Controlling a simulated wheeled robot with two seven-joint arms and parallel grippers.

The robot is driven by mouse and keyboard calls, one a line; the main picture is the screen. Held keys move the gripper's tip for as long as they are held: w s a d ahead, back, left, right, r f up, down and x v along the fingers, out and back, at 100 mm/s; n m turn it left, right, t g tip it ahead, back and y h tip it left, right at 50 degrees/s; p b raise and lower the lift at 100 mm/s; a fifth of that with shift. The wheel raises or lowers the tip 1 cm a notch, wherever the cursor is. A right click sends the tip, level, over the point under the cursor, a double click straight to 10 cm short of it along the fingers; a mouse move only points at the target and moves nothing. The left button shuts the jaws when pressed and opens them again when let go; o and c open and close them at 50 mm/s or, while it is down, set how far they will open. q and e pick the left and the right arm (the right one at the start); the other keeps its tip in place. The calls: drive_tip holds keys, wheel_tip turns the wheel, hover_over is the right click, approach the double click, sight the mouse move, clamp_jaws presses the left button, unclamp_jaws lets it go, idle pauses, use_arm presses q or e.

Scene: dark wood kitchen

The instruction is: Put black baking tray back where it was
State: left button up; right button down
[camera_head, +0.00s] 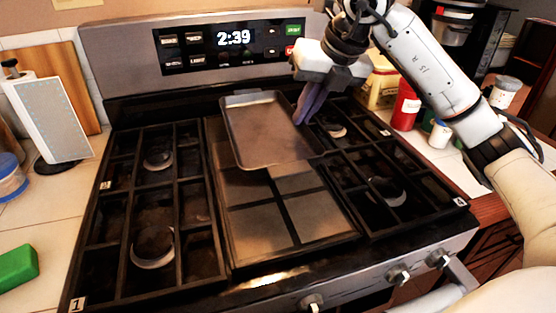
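The black baking tray (268,138) shows as a dark grey-brown shallow rectangular pan. It is over the back middle of the stovetop, above the flat centre griddle (285,228), turned slightly. I cannot tell whether it rests flat there or is held a little above. My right gripper (301,120) reaches down from the upper right, its purple fingers close together at the tray's right edge. I cannot tell whether they grip the rim or only stand beside it. My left gripper is not in view.
Burner grates (184,205) flank the griddle on the stove. The control panel (205,45) rises behind. A grater-like white board (48,120) and green block (18,268) are at left. A red bottle (405,105) and a small white jar (439,134) stand at right.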

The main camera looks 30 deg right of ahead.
wheel_tip(320, 180, down, 9)
drive_tip(key=shift+f, duration=0.15)
drive_tip(key=c, duration=2)
unclamp_jaws()
drive_tip(key=v, duration=1.2)
drive_tip(key=shift+s, duration=0.1)
